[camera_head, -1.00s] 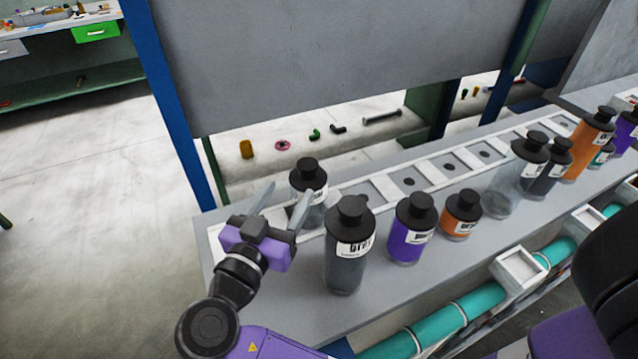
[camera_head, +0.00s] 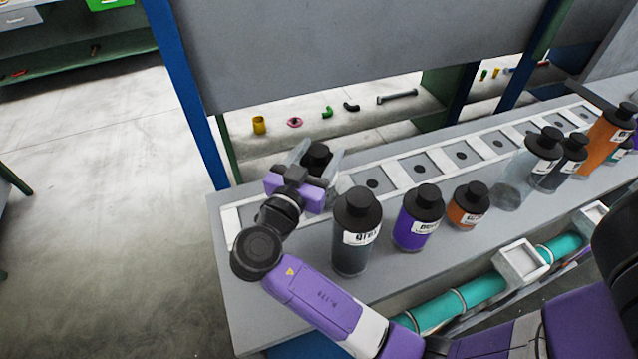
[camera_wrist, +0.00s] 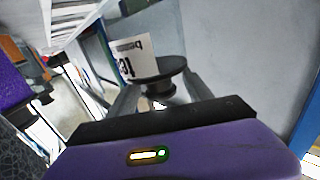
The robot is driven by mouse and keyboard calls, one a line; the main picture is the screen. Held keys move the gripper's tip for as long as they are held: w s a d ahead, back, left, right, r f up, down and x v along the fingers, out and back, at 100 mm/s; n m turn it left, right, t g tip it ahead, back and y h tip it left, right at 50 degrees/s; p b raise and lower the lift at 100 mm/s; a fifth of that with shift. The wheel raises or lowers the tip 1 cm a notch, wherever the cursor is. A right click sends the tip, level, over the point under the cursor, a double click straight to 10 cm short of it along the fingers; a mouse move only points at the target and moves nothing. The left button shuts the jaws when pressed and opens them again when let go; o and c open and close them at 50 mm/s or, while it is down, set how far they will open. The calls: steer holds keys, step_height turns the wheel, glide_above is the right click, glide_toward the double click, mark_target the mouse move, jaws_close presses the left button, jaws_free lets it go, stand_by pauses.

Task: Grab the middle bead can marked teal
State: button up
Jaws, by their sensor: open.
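A clear, greyish can with a black cap (camera_head: 317,156) stands at the left end of the bench, partly hidden by my gripper. In the wrist view its white label (camera_wrist: 130,62) is upside down and partly cut off; the letters look like "teal". My gripper (camera_head: 318,163) is open, with one finger on each side of this can's upper part. In the wrist view the black cap (camera_wrist: 158,76) lies between the fingers. I cannot tell whether the fingers touch it.
A tall grey can (camera_head: 352,250), a purple can (camera_head: 415,222) and a small orange can (camera_head: 467,208) stand just right of my gripper. More cans stand further right. A slotted rack (camera_head: 420,168) runs behind, under a grey panel (camera_head: 350,50).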

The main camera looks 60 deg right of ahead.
jaws_close()
stand_by(1.4)
